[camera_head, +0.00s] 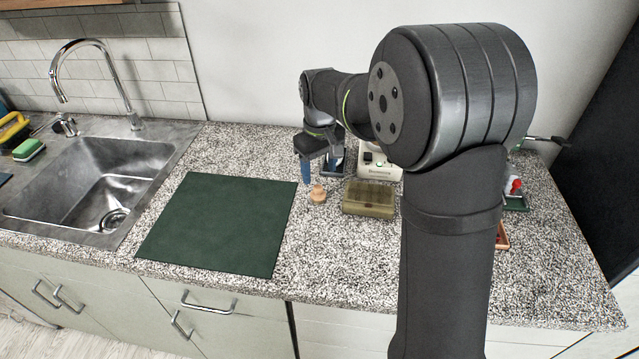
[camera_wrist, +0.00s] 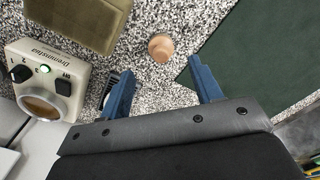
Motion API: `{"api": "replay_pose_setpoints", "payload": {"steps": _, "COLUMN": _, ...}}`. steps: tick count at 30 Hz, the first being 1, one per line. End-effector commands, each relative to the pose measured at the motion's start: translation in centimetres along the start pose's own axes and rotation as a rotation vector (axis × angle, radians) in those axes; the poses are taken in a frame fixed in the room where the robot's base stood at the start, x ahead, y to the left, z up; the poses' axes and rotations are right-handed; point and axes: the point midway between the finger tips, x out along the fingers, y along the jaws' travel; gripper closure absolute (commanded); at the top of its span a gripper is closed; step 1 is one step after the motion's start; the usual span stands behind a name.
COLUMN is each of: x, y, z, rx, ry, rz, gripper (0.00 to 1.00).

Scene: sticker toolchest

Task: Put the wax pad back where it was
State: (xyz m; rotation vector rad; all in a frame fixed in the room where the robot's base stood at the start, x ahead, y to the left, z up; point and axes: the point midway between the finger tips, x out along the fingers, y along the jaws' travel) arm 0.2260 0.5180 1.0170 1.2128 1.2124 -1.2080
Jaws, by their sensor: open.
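I cannot pick out the wax pad with certainty. A small tan, wood-coloured round piece (camera_head: 318,194) stands on the speckled counter between the green mat and the olive box; in the wrist view it (camera_wrist: 161,47) lies ahead of the fingertips, roughly between their lines. My gripper (camera_wrist: 162,88) is open, with its blue fingers apart and nothing visible between them. In the head view my gripper (camera_head: 320,172) is above the counter, behind the tan piece. My arm hides part of the counter at right.
A dark green mat (camera_head: 220,223) lies left. An olive translucent box (camera_head: 370,198) and a white device with a lit green light (camera_wrist: 40,75) stand close by. A dark tray (camera_head: 333,172) is partly hidden by my gripper. A sink (camera_head: 100,185) is far left. Bare counter (camera_head: 340,245) lies in front.

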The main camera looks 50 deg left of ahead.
Motion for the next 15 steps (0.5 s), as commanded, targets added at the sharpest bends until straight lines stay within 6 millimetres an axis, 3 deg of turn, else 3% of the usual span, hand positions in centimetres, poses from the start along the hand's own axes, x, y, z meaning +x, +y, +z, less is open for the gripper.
{"api": "replay_pose_setpoints", "payload": {"steps": 6, "x": -3.3, "y": 0.0, "z": 0.0, "rx": 0.0, "ry": 0.0, "rz": 0.0, "gripper": 0.41}}
{"api": "replay_pose_setpoints", "payload": {"steps": 15, "x": -4.0, "y": 0.0, "z": 0.0, "rx": 0.0, "ry": -0.001, "rz": -0.001, "gripper": 0.41}}
